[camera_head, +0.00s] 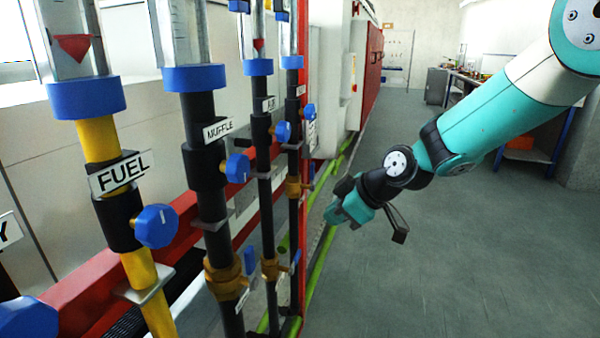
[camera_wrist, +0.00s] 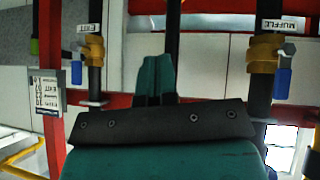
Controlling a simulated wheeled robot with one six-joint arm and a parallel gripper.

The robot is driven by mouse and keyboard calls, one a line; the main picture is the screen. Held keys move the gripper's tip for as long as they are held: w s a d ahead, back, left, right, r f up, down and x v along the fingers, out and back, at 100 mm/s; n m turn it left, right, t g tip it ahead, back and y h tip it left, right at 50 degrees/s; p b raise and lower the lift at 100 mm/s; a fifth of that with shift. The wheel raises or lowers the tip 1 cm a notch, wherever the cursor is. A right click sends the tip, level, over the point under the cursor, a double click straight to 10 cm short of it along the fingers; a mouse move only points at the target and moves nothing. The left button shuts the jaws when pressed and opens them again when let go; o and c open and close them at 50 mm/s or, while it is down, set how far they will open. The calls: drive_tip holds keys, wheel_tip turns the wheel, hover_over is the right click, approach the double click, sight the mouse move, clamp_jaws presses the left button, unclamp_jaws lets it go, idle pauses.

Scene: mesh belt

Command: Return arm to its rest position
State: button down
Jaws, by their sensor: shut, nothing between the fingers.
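My arm reaches in from the upper right in the head view, teal and white with dark joints. My gripper (camera_head: 336,213) is at its end, to the right of the pipe panel and apart from the blue knobs. In the wrist view its teal fingers (camera_wrist: 154,98) are together, with nothing seen between them. A dark plate with several bolts hides what lies behind the base of the fingers.
Left stand the FUEL pipe (camera_head: 99,139) with a blue knob (camera_head: 156,226) and the MUFFLE pipe (camera_head: 200,118). Brass valves with blue handles (camera_wrist: 283,82) show in the wrist view. A red frame (camera_head: 75,290) carries the pipes. Grey floor (camera_head: 460,260) at right is clear.

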drive_tip(key=s+d+r+m+g+h, duration=0.1)
drive_tip(key=s+r+m, duration=0.1)
drive_tip(key=s, duration=0.8)
drive_tip(key=s+d+r+m+g+h+p, duration=0.1)
drive_tip(key=s+r, duration=0.3)
drive_tip(key=s, duration=0.6)
drive_tip(key=s+d+r+m+g+p, duration=0.1)
drive_tip(key=s+d+r+m+g, duration=0.1)
drive_tip(key=s, duration=0.8)
drive_tip(key=shift+s+d+r+m+g+h, duration=0.25)
drive_tip(key=shift+r+m+g+h, duration=0.2)
drive_tip(key=shift+r+m, duration=0.4)
drive_tip(key=shift+f, duration=0.1)
